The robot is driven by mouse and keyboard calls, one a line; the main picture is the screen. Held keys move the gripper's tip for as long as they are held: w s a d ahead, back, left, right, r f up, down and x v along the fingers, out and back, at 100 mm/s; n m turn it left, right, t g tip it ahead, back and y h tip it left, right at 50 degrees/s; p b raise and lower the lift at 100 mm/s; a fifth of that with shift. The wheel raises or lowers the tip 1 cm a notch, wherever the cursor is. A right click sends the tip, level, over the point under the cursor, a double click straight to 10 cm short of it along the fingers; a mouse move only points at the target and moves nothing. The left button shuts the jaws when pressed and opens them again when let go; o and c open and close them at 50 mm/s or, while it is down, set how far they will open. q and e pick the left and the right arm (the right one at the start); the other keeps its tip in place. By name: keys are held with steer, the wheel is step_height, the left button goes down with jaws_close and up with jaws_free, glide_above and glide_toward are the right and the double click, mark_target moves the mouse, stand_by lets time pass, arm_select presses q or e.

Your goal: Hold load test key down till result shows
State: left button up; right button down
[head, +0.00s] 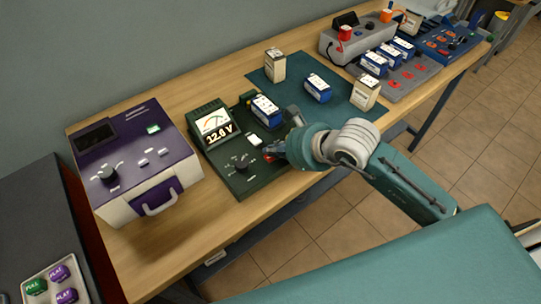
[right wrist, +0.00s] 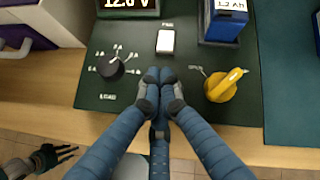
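The dark green load tester (head: 236,179) stands on the bench, with a lit display (head: 219,133) reading about 12 volts; its last digit is unclear. Its white key (right wrist: 165,41) is on the top panel and also shows in the head view (head: 254,140). My right gripper (right wrist: 160,76) is shut and empty, its fingertips together just on the near side of the key and apart from it in the picture. In the head view the gripper (head: 275,151) is over the tester's right side. My left gripper (right wrist: 55,158) shows at the lower left of the right wrist view, fingers spread.
On the panel are a black dial (right wrist: 110,67) and a yellow knob (right wrist: 226,85). A blue battery (head: 265,110) stands at the tester's back right. A purple charger (head: 150,170) is to the left. Other batteries stand on the dark mat (head: 292,85).

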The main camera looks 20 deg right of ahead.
mark_target(273, 158)
steer(key=shift+f+b, duration=0.3)
steer(key=shift+f, duration=0.05)
stand_by(2.1)
steer(key=shift+r, duration=0.15)
stand_by(0.8)
steer(key=shift+r+p, duration=0.4)
steer(key=shift+r, duration=0.25)
steer(key=shift+r, duration=0.15)
steer(key=shift+r+p, duration=1.55)
steer(key=shift+r, duration=0.9)
steer(key=shift+f, duration=0.1)
